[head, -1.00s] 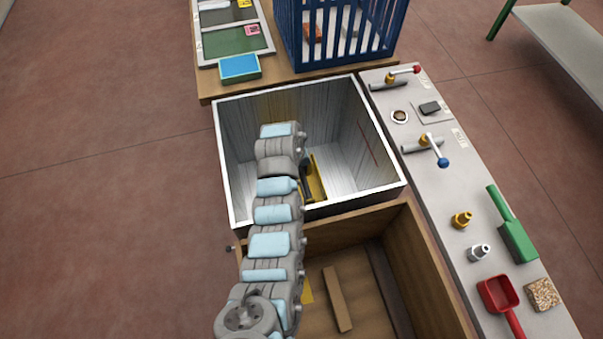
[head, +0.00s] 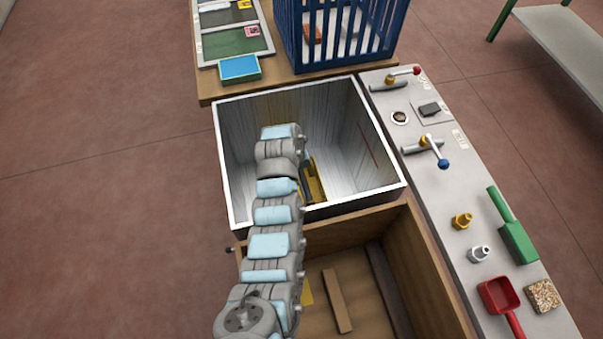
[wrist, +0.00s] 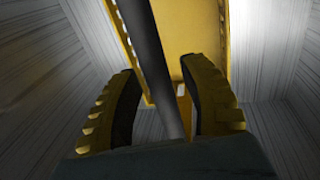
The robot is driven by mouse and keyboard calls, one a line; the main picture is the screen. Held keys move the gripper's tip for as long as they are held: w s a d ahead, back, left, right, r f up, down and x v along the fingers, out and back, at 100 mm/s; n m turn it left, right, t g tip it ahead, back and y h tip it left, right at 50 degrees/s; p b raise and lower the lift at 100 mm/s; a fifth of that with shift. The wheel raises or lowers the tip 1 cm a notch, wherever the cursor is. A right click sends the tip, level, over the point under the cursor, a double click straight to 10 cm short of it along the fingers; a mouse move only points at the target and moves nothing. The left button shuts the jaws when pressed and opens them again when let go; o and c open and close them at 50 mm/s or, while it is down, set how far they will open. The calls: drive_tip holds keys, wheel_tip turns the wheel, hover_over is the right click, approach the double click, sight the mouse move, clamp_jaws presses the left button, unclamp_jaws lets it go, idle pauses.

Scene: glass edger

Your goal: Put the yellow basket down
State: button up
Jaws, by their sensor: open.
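The yellow basket (head: 315,181) is inside the white-walled tank, mostly hidden behind my arm in the head view. In the wrist view the yellow basket (wrist: 200,35) fills the upper middle, with a dark bar (wrist: 155,70), perhaps its handle, running between my fingers. My gripper (wrist: 158,100) is open, with one finger on each side of the bar and gaps showing beside it. In the head view the fingers are hidden behind my arm, down in the tank. I cannot tell whether the basket rests on the tank floor.
The tank's white rim (head: 222,165) surrounds my arm. A wooden bin (head: 410,260) with loose pieces stands in front. A panel (head: 455,190) with valves, fittings and scoops runs along the right. A blue crate (head: 285,30) stands behind. Free floor shows in the tank's right part.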

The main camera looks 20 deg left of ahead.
wheel_tip(320, 180, up, 12)
drive_tip(key=s+a+p, duration=0.1)
drive_tip(key=p, duration=0.2)
drive_tip(key=shift+s+a, duration=0.15)
drive_tip(key=shift+a, duration=0.25)
idle(0.4)
